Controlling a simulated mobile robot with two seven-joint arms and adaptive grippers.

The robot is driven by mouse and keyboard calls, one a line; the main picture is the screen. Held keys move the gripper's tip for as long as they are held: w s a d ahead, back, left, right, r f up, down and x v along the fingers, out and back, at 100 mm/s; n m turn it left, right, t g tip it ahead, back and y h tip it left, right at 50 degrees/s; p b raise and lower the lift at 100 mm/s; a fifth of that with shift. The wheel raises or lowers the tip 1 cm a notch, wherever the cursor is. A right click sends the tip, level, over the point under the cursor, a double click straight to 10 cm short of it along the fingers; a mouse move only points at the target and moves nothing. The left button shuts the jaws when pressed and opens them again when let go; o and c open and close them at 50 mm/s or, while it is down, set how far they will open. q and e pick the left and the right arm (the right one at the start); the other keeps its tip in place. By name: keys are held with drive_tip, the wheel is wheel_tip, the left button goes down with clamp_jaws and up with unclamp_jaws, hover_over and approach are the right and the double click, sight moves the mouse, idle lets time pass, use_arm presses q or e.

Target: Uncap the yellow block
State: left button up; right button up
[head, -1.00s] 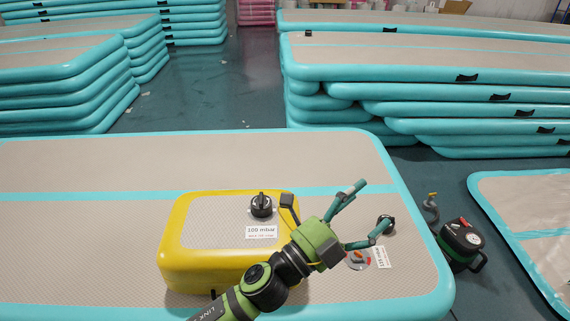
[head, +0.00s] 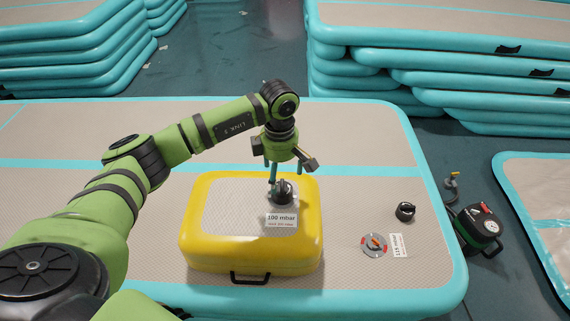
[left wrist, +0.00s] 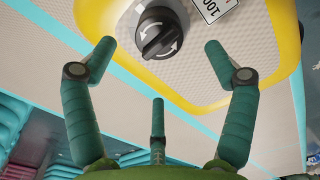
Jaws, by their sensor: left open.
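The yellow block (head: 253,262) lies on the grey and turquoise inflatable track (head: 120,138). Its black cap (head: 284,192) sits on the top face, beside a white label reading 100 mbar (head: 283,220). My left gripper (head: 285,178) points down above the block, close to the cap. In the left wrist view its green fingers (left wrist: 158,60) are spread open and empty. There the cap (left wrist: 160,33) shows just beyond the fingertips with white turning arrows on it, and I see no contact. My right gripper is not in view.
A loose black cap (head: 405,211) lies on the track to the right, near an uncovered valve (head: 374,245) with a 115 mbar label (head: 397,245). A pump (head: 478,229) stands on the floor at right. Stacked tracks (head: 430,60) fill the back.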

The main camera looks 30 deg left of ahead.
sight(279, 188)
use_arm(q)
wheel_tip(279, 188, down, 7)
drive_tip(key=shift+s+r+b, duration=0.1)
drive_tip(key=shift+r+b, duration=0.1)
drive_tip(key=shift+b, duration=0.1)
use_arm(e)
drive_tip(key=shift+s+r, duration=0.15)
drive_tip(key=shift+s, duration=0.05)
use_arm(q)
drive_tip(key=shift+c, duration=0.4)
drive_tip(key=c, duration=1.2)
drive_tip(key=m+b, duration=0.2)
drive_tip(key=m, duration=0.1)
drive_tip(key=shift+f, duration=0.1)
drive_tip(key=shift+a+m+b, duration=0.1)
drive_tip(key=shift+m+b, duration=0.3)
drive_tip(key=shift+m, duration=0.7)
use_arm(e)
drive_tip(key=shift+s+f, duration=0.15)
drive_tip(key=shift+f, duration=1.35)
